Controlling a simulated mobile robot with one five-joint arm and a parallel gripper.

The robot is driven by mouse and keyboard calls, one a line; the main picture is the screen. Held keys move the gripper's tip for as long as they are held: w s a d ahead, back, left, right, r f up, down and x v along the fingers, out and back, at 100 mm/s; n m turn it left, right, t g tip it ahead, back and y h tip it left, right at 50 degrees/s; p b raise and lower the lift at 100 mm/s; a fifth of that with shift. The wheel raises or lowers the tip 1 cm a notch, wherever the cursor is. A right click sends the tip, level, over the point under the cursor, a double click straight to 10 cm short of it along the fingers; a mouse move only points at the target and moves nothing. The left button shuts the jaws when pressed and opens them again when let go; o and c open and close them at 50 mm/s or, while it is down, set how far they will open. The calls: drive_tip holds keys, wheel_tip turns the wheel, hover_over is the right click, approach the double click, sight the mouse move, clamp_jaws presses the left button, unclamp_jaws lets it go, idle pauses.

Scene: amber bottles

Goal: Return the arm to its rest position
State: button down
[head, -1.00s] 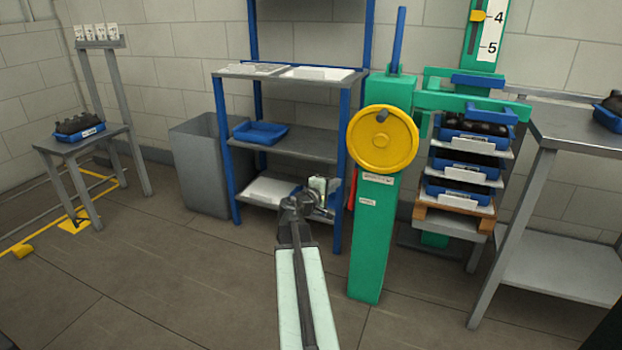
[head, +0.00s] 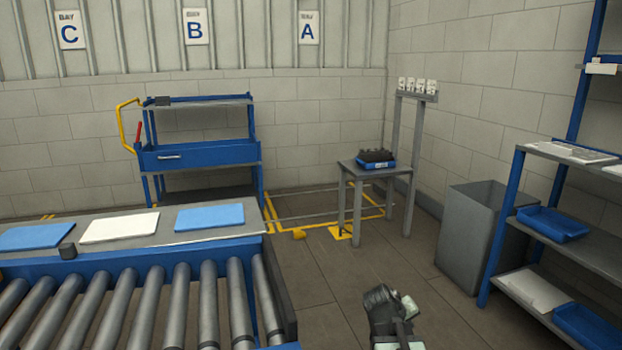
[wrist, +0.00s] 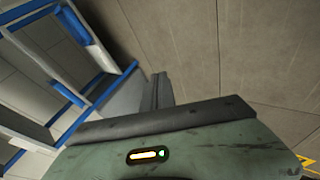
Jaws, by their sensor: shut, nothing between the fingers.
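My arm (head: 397,335) shows at the bottom of the head view, right of centre, as a short dark and pale green piece. It looks folded and is over bare floor, apart from the furniture. In the wrist view my gripper (wrist: 158,90) shows as narrow dark fingers close together past the dark edge of a worn green housing. It is shut with nothing between the fingers. The fingertips cannot be made out clearly in the head view.
A roller conveyor (head: 180,305) stands at the left front. A grey bin (head: 481,235) and a blue-post shelf (head: 545,225) are at the right. A small stand (head: 365,172) holds a blue tray of dark bottles (head: 376,158). The floor (head: 335,290) between is clear.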

drive_tip(key=s+a+f+m+g+y+p, duration=0.1)
drive_tip(key=s+a+f+g+y, duration=0.15)
drive_tip(key=s+a, duration=0.45)
drive_tip(key=s+a+f+m+g+y+p, duration=0.1)
drive_tip(key=s+a+f+g+y, duration=0.2)
drive_tip(key=a, duration=0.7)
wheel_tip(320, 180, up, 38)
drive_tip(key=y+p, duration=0.1)
drive_tip(key=p, duration=3.5)
drive_tip(key=shift+s+d+t, duration=0.2)
drive_tip(key=shift+s+t, duration=0.15)
drive_tip(key=shift+s, duration=0.05)
drive_tip(key=shift+f, duration=0.15)
